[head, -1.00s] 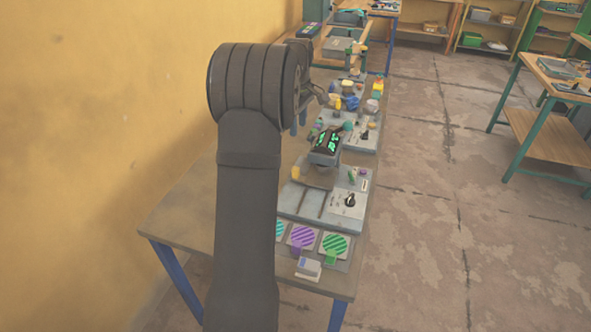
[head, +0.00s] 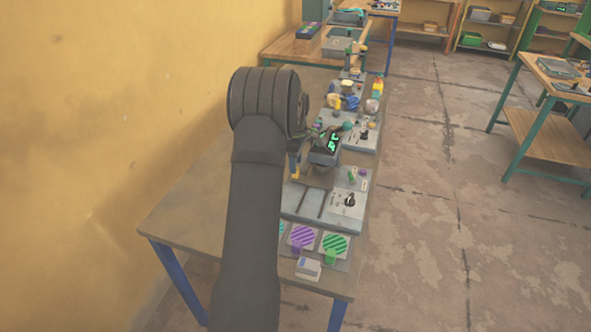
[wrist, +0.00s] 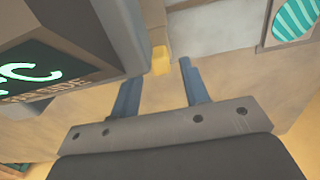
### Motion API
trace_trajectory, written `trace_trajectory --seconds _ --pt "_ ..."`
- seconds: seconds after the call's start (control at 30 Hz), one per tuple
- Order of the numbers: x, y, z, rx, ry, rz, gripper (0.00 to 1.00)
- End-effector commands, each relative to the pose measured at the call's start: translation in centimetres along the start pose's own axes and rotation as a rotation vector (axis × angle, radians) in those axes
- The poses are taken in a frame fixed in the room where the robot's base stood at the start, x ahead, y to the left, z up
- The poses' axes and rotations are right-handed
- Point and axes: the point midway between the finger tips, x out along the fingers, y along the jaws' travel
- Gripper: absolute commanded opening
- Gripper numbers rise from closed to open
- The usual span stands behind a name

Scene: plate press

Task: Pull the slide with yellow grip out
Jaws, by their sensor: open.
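The yellow grip (wrist: 160,61) is a small block on the end of a narrow grey slide (wrist: 153,22) in the wrist view. In the head view the yellow grip (head: 295,172) shows at the left side of the press (head: 325,150), beside my gripper. My gripper (wrist: 158,73) is open, with its two blue-grey fingers apart. The grip appears between and slightly beyond the fingertips, with a gap on each side. I cannot tell its exact depth from the fingers. My arm hides part of the press's left side in the head view.
The press head with its green-lit screen (wrist: 38,72) is close on the left in the wrist view. A teal striped plate (wrist: 294,17) is at upper right. In the head view, purple (head: 302,236) and green (head: 335,243) striped plates lie in front. A yellow wall stands at left.

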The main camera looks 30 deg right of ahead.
Motion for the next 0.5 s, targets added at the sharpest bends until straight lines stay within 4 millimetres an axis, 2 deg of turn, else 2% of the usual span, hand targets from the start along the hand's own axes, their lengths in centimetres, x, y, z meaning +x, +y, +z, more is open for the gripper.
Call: trace_trajectory --seconds 0.03,0.2,0.5 --pt "1.0 -0.1 0.0 0.0 -0.001 -0.004 0.42" --pt "2.9 0.0 0.0 0.0 0.0 -0.001 0.42" --pt "3.6 0.0 0.0 0.0 0.0 0.0 0.42"
